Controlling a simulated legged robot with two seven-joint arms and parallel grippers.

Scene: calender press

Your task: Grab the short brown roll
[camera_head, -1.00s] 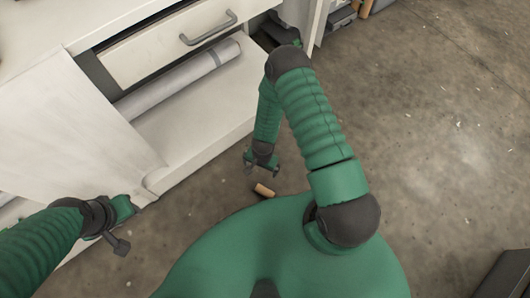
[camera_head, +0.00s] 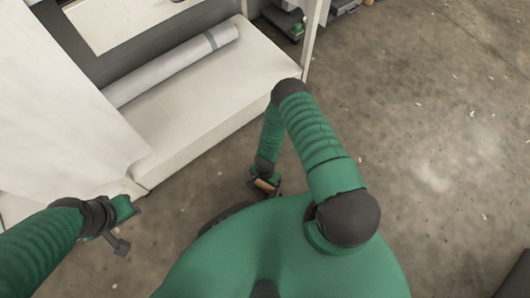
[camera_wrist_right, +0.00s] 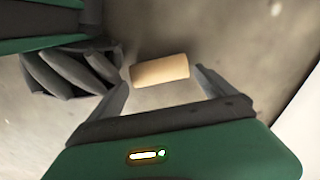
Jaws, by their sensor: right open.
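The short brown roll (camera_head: 265,185) lies on the concrete floor close in front of my body, partly covered by my right gripper (camera_head: 264,184) in the head view. In the right wrist view the roll (camera_wrist_right: 160,70) lies crosswise between and just beyond the fingertips of my right gripper (camera_wrist_right: 160,80), which is open with nothing held. I cannot tell whether a finger touches the roll. My left gripper (camera_head: 130,225) is at the lower left beside the white cabinet's corner; its jaws are not clear.
A white cabinet (camera_head: 220,100) stands at the upper left, with a long white roll (camera_head: 175,68) on its open shelf. Bare concrete floor (camera_head: 430,130) is clear to the right.

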